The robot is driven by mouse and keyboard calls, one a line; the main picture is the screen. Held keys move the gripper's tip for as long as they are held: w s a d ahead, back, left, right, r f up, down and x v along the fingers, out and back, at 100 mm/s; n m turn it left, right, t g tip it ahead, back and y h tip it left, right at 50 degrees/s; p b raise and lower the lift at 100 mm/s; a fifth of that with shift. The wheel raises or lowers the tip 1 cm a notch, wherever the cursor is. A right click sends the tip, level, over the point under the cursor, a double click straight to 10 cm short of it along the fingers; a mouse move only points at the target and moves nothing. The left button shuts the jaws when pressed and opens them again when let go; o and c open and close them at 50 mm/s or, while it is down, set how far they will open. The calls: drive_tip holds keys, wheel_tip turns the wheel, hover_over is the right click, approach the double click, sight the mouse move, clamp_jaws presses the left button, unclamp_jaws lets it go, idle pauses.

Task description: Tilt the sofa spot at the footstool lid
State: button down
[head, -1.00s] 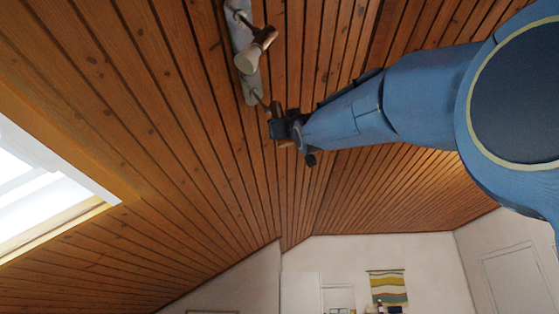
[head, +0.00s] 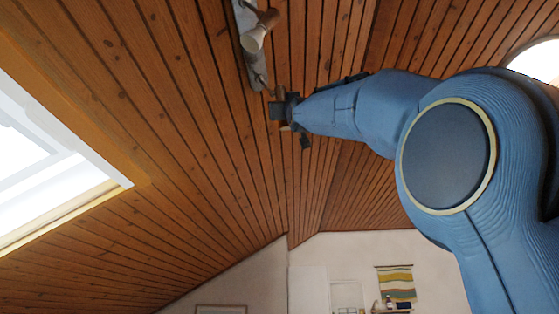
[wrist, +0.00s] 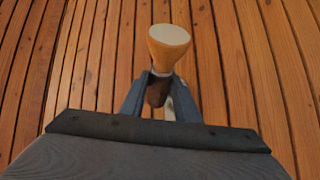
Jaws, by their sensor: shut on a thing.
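A spot with a pale, warm-lit cone and a brown rear end (wrist: 168,48) stands in the wrist view. My gripper (wrist: 160,95) is shut on its brown rear end, with one finger on each side. In the head view my gripper (head: 277,110) is up at the wooden ceiling, by the lower end of a grey lamp bar (head: 250,62). The held spot is mostly hidden there. Another spot (head: 256,36), with a pale cone and brown back, sits higher on the bar, apart from my gripper. The footstool lid is in neither view.
The sloping ceiling (head: 170,130) of wooden boards lies close behind my gripper. A bright skylight (head: 50,150) is at the left. A striped wall hanging (head: 395,281) and a small shelf (head: 392,311) are on the far white wall. The air below my gripper looks clear.

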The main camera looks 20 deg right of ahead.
drive_tip(key=c, duration=1.4)
unclamp_jaws()
drive_tip(key=shift+o, duration=0.2)
drive_tip(key=shift+s+f, duration=0.1)
drive_tip(key=b+v, duration=0.5)
drive_tip(key=v, duration=0.2)
drive_tip(key=shift+s+f, duration=0.2)
drive_tip(key=shift+f, duration=0.05)
